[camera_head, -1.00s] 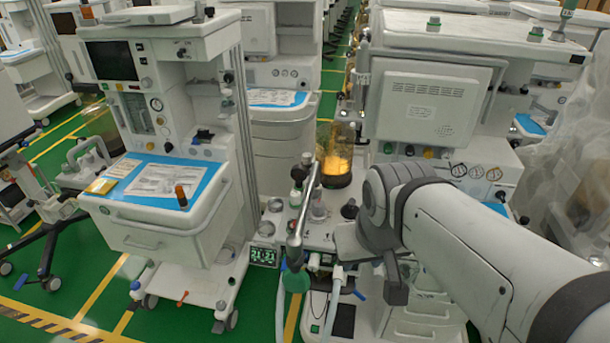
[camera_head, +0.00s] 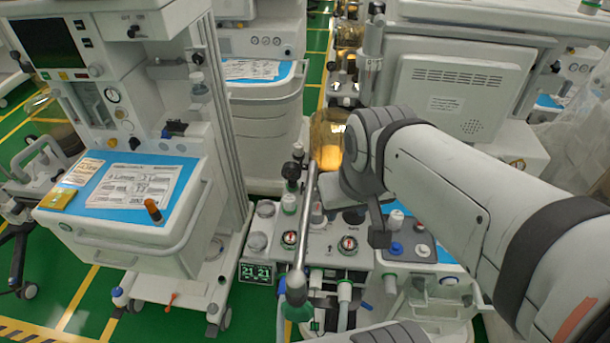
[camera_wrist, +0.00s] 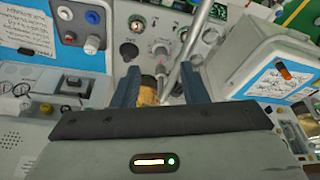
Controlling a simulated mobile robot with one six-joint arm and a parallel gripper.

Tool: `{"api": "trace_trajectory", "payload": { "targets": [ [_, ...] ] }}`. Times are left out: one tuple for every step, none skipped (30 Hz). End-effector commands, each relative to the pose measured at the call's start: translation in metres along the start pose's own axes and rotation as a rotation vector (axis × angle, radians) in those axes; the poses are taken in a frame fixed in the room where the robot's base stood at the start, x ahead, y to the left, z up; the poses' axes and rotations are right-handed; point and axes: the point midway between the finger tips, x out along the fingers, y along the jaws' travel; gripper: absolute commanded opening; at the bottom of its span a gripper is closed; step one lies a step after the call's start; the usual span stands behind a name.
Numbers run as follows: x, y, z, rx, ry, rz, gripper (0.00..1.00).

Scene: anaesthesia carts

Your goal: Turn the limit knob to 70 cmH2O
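The breathing-unit panel (camera_head: 322,238) stands at the centre of the head view, with two round red-marked dials (camera_head: 289,239) (camera_head: 348,244) and several knobs and ports. In the wrist view, the panel also shows past my fingertips, with a dark knob (camera_wrist: 128,52) to the left of a pale dial (camera_wrist: 160,48). No readable label shows which one is the limit knob, and its setting cannot be read. My gripper (camera_wrist: 160,72) is open, fingers spread towards the panel; I see nothing clasped. In the head view my arm hides the fingertips.
A metal tube (camera_head: 303,230) rises close beside the panel. An amber canister (camera_head: 328,140) stands behind it. A cart with a blue-topped drawer (camera_head: 185,180) is at left, and a large white machine (camera_head: 455,95) is at right. Green floor shows at lower left.

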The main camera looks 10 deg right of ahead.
Motion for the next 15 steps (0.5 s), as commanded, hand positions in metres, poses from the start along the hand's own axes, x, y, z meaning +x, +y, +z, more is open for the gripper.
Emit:
{"api": "trace_trajectory", "payload": {
  "targets": [
    [0.001,0.000,-0.001,-0.006,-0.002,-0.001,0.44],
    [0.003,0.000,-0.002,-0.014,-0.006,-0.003,0.46],
    [0.006,0.000,-0.004,-0.033,-0.011,-0.006,0.49],
    [0.009,0.002,-0.006,-0.049,-0.018,-0.009,0.52],
    [0.014,0.003,-0.008,-0.075,-0.028,-0.015,0.54],
    [0.021,0.004,-0.013,-0.120,-0.041,-0.024,0.58],
    [0.027,0.004,-0.017,-0.161,-0.052,-0.035,0.60],
    [0.034,0.004,-0.022,-0.209,-0.064,-0.048,0.63],
    [0.044,0.004,-0.029,-0.280,-0.080,-0.068,0.63],
    [0.053,0.004,-0.036,-0.336,-0.091,-0.085,0.63],
    [0.062,0.005,-0.042,-0.396,-0.101,-0.105,0.63],
    [0.074,0.005,-0.050,-0.477,-0.113,-0.133,0.63],
    [0.084,0.006,-0.057,-0.537,-0.119,-0.156,0.63],
    [0.094,0.007,-0.063,-0.597,-0.123,-0.178,0.63],
    [0.107,0.008,-0.071,-0.678,-0.126,-0.210,0.63]
  ]
}}
